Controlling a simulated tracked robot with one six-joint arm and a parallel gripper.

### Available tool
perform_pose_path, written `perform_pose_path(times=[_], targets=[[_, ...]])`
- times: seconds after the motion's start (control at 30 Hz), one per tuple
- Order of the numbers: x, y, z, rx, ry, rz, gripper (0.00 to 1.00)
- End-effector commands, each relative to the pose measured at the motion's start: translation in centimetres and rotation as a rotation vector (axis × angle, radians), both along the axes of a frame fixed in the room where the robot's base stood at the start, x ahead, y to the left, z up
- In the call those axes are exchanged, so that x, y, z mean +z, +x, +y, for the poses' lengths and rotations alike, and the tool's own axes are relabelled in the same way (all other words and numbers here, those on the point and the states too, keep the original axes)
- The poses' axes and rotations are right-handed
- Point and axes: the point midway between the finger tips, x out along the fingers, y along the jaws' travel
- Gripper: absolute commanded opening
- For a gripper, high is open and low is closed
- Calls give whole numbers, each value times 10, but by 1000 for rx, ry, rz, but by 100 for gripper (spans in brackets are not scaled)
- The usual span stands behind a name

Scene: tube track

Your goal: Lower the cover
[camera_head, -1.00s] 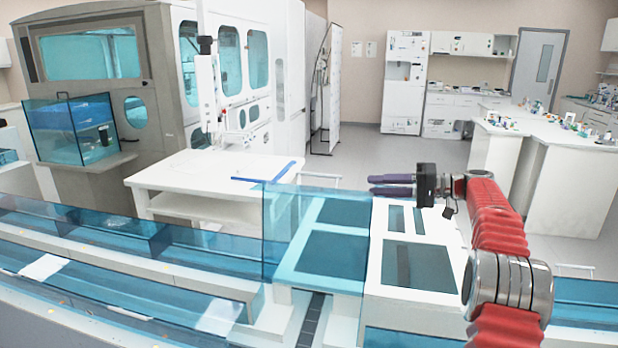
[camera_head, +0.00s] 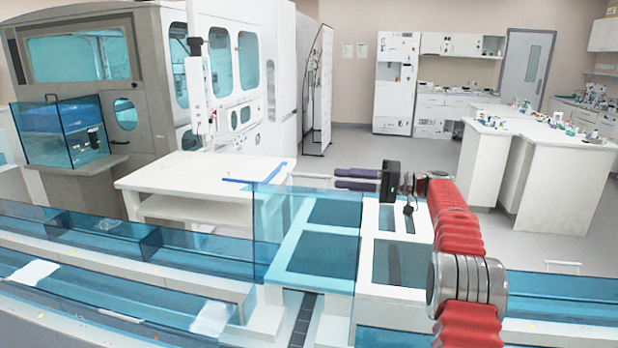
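A clear blue panel, which looks like the cover (camera_head: 270,228), stands upright on the left side of a white frame (camera_head: 273,268) with blue windows.
A second white windowed panel (camera_head: 367,250) lies right of the frame, below my red arm. Blue-covered tracks (camera_head: 80,285) run left and right. A white table (camera_head: 200,172) stands behind. Lab benches (camera_head: 490,135) are farther back, with open floor before them.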

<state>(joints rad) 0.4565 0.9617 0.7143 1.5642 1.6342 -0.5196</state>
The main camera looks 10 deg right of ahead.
Motion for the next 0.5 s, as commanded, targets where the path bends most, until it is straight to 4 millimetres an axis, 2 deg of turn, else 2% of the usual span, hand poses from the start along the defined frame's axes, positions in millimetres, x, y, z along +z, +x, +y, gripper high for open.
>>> perform_pose_path(times=[0.5], targets=[[0, 30, 75, 1, 0, 0, 28]])
